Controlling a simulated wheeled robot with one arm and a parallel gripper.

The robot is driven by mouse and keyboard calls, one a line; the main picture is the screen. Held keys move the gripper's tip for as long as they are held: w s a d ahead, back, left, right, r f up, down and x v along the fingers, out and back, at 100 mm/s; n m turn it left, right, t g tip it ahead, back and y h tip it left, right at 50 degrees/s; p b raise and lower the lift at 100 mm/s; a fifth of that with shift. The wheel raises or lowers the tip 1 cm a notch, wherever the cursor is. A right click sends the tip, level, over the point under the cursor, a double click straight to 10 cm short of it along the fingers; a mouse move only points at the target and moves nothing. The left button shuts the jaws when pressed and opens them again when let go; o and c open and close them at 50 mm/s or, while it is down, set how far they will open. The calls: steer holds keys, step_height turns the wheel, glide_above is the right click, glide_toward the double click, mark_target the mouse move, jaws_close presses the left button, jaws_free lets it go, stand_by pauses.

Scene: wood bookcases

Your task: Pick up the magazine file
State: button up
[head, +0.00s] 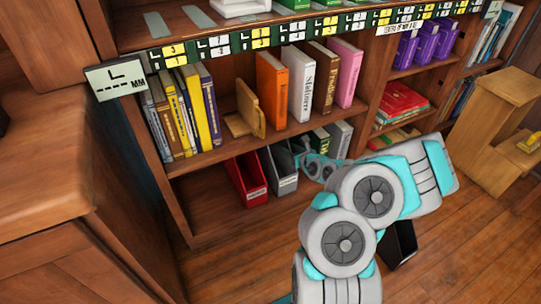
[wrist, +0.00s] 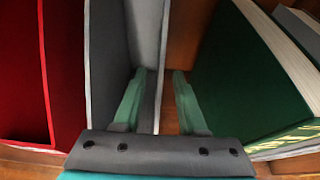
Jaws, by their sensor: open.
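Two magazine files stand upright on the bottom shelf: a red magazine file (head: 248,181) and, to its right, a grey magazine file (head: 280,170). In the wrist view the red file (wrist: 20,80) fills the left edge and the grey file (wrist: 104,70) is just right of it. My gripper (wrist: 159,74) is open at the grey file. Its left finger is inside the file and its right finger is outside, with the file's right wall between them. I cannot tell whether either finger touches the wall. In the head view my arm partly hides the gripper.
A green book (wrist: 235,75) stands close to the right of my right finger. Several upright books, including an orange book (head: 271,90), fill the shelf above. A wooden step stool (head: 497,125) stands at right. The wooden floor (head: 240,265) in front is clear.

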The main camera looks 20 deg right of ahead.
steer(key=b+x, duration=0.1)
steer(key=x, duration=0.4)
steer(key=shift+w+f, duration=0.1)
steer(key=shift+w, duration=0.25)
jaws_close()
stand_by(1.3)
